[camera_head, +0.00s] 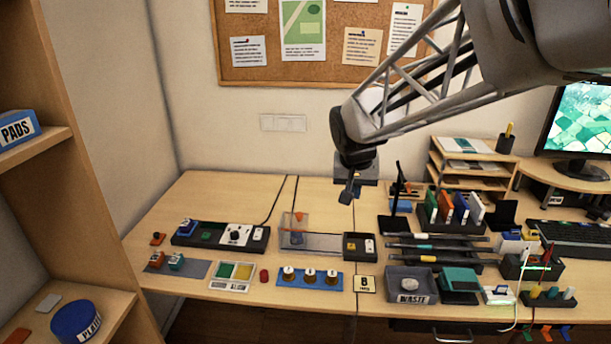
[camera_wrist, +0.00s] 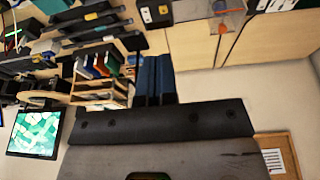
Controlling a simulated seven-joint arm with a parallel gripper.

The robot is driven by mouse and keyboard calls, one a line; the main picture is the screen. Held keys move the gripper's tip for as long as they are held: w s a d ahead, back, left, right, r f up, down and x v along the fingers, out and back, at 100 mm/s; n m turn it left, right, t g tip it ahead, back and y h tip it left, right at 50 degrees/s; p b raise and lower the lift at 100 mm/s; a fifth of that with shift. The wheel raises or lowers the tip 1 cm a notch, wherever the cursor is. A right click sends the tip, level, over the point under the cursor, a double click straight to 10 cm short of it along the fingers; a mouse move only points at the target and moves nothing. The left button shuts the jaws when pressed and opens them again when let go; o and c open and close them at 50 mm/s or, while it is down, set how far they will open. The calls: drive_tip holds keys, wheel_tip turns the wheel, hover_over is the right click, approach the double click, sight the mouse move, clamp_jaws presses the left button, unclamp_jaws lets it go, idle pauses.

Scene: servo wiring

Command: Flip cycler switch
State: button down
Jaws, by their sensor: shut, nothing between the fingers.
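A black control box (camera_head: 360,247) with small white switch plates stands at the right end of a grey track on the desk. A clear cover (camera_head: 294,228) with an orange part stands at the track's other end. The control box (camera_wrist: 155,13) and the clear cover (camera_wrist: 226,14) also show at the top of the wrist view. No label marks the cycler, and the switch position is too small to tell. My gripper (camera_head: 346,198) is shut and empty, in the air above and behind the control box, apart from it. Its dark fingers also show in the wrist view (camera_wrist: 155,78).
A black unit with a dial (camera_head: 236,235) lies to the left. A blue strip with knobs (camera_head: 309,280) and a grey waste bin (camera_head: 411,285) are in front. Book and paper racks (camera_head: 463,158) stand right of my gripper. The desk behind the track is mostly clear.

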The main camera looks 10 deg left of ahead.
drive_tip(key=w+a+f, duration=0.6)
drive_tip(key=w+a, duration=0.1)
drive_tip(key=a, duration=0.3)
drive_tip(key=w+a+f, duration=0.7)
drive_tip(key=a, duration=0.4)
drive_tip(key=w+a+f, duration=0.6)
drive_tip(key=w+a, duration=0.1)
drive_tip(key=a, duration=0.3)
drive_tip(key=shift+a+f+t, duration=0.3)
drive_tip(key=shift+t, duration=0.1)
approach(260, 229)
drive_tip(key=x, duration=0.5)
drive_tip(key=shift+w, duration=0.3)
drive_tip(key=shift+x, duration=0.9)
drive_tip(key=shift+s+a, duration=0.1)
drive_tip(key=shift+s, duration=0.05)
drive_tip(key=shift+f, duration=0.1)
